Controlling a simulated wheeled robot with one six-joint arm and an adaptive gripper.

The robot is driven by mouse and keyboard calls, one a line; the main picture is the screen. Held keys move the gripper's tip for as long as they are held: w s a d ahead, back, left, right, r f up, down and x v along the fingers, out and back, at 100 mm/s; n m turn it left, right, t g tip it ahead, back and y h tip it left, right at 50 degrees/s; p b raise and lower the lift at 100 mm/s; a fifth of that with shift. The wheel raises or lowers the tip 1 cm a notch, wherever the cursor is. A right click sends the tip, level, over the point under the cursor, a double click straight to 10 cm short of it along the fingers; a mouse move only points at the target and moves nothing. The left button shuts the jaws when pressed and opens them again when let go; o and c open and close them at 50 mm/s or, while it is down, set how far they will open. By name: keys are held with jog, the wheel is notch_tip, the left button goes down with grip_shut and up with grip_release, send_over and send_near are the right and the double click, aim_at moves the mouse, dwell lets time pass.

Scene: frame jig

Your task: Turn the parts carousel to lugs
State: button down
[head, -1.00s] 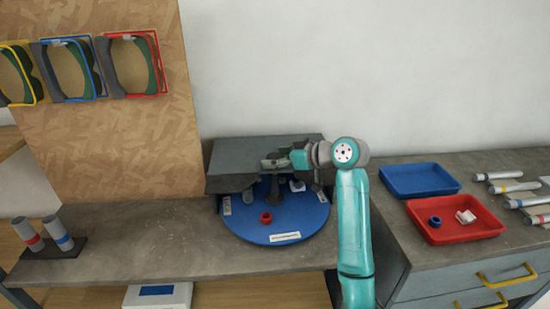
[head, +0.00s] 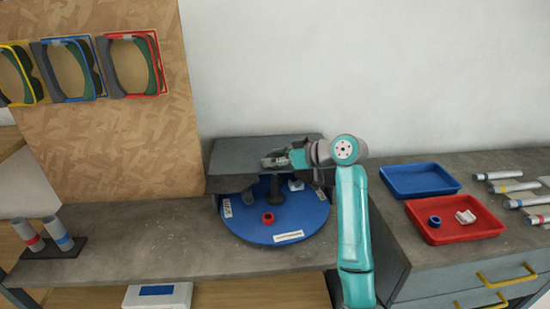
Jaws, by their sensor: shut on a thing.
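The parts carousel is a blue round turntable (head: 245,231) on the bench, its back part under a grey box-like cover (head: 235,152). A dark post (head: 276,190) stands near its middle. A red ring-shaped part (head: 268,218) and a small white part (head: 296,185) rest on it. White labels sit at its front rim (head: 289,236) and left rim (head: 227,208); their text is too small to read. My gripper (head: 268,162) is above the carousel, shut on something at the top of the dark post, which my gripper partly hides.
To the right, a blue tray (head: 420,195) and a red tray (head: 470,238) stand on a drawer cabinet, beside several grey tubes (head: 500,176). Two banded tubes (head: 62,236) stand at the left. The bench front left of the carousel (head: 160,240) is clear.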

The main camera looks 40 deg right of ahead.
jog(key=n+g+y, duration=0.2)
jog(key=n+y, duration=0.2)
dwell(0.3)
jog(key=shift+c, duration=2.2)
grip_release()
jog(key=v, duration=1.2)
